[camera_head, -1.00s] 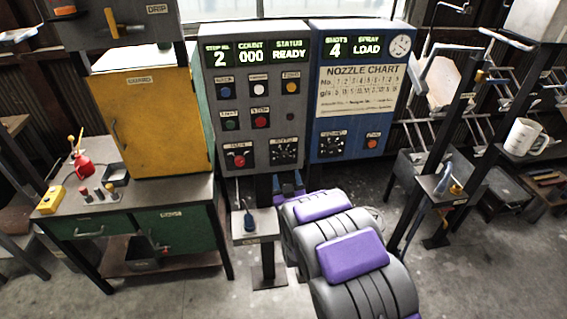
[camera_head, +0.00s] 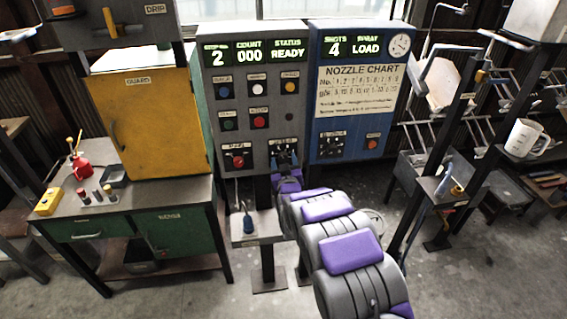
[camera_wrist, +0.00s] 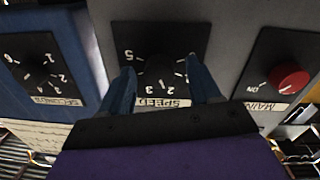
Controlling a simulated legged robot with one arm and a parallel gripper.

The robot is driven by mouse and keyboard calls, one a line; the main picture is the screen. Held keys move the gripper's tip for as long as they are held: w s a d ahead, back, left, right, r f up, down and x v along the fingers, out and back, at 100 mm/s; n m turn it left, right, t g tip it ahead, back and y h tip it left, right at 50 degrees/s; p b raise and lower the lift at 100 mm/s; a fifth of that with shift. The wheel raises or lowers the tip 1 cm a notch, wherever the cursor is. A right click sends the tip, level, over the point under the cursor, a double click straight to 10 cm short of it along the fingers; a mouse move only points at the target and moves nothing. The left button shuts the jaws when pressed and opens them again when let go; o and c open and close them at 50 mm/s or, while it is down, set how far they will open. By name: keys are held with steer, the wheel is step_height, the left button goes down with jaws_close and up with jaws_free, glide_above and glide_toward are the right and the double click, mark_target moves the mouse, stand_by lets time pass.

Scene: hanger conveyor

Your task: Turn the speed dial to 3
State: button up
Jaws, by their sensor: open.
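The speed dial is a black knob (camera_wrist: 160,70) on a dark square plate with white numbers and a SPEED label (camera_wrist: 162,103). In the wrist view it appears upside down. My gripper (camera_wrist: 161,66) is open, with one blue finger on each side of the knob; I cannot tell whether they touch it. The number the knob points to is unclear. In the head view my gripper (camera_head: 285,163) is at the lower right of the grey control panel (camera_head: 222,105) and partly hides the dial plate (camera_head: 283,151).
A red MAIN knob (camera_wrist: 288,77) sits beside the speed dial on the same panel. The blue panel's SECONDS dial (camera_wrist: 36,72) is on the other side. A small stand (camera_head: 254,229) with a lever is below the grey panel. The panel display reads READY.

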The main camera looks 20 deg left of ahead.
steer(key=c, duration=1)
steer(key=shift+c, duration=0.2)
steer(key=shift+m, duration=0.3)
steer(key=m+p, duration=0.1)
steer(key=m, duration=0.2)
steer(key=shift+r, duration=0.15)
steer(key=shift+m+p, duration=0.4)
steer(key=shift+m, duration=2.1)
